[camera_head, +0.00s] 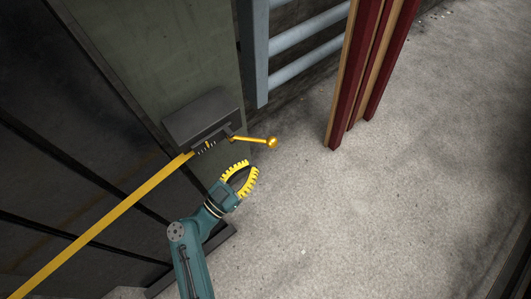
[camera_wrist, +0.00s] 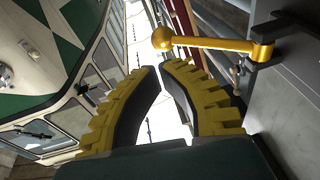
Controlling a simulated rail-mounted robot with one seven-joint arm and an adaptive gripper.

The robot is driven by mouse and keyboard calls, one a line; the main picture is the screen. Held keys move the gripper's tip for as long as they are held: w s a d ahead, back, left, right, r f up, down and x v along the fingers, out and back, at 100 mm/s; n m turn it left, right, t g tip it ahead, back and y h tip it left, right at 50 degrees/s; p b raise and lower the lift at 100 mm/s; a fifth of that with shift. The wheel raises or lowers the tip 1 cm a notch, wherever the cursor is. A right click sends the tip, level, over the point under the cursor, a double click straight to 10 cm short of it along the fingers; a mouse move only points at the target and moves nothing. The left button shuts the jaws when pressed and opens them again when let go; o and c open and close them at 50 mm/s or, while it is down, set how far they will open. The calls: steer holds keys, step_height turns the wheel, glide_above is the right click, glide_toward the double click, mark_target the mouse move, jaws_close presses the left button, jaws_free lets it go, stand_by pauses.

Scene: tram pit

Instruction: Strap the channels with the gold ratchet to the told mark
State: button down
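The gold ratchet lever (camera_head: 252,139), with a ball knob (camera_head: 271,142) at its end, sticks out to the right from a grey housing (camera_head: 203,116). A yellow strap (camera_head: 100,229) runs from the housing to the lower left. Small marks by the lever's base are too small to read. Red and tan channels (camera_head: 366,75) stand upright to the right. My gripper (camera_head: 251,166) is below the lever, apart from it. In the wrist view my gripper (camera_wrist: 161,69) is empty, with a narrow gap between its yellow-backed fingertips; the lever (camera_wrist: 215,43) and knob (camera_wrist: 163,38) lie beyond it.
A green-grey pillar (camera_head: 150,60) and dark panels (camera_head: 70,150) are on the left. Pale blue rails (camera_head: 305,35) are behind the housing. The concrete floor (camera_head: 390,210) to the right is clear. A green and white tram (camera_wrist: 50,60) fills the wrist view's left.

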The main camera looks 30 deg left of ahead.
mark_target(270, 146)
steer(key=b+x, duration=0.2)
steer(key=x, duration=0.4)
steer(key=shift+w, duration=0.1)
steer(key=shift+w+d+r, duration=0.1)
steer(key=shift+d, duration=0.05)
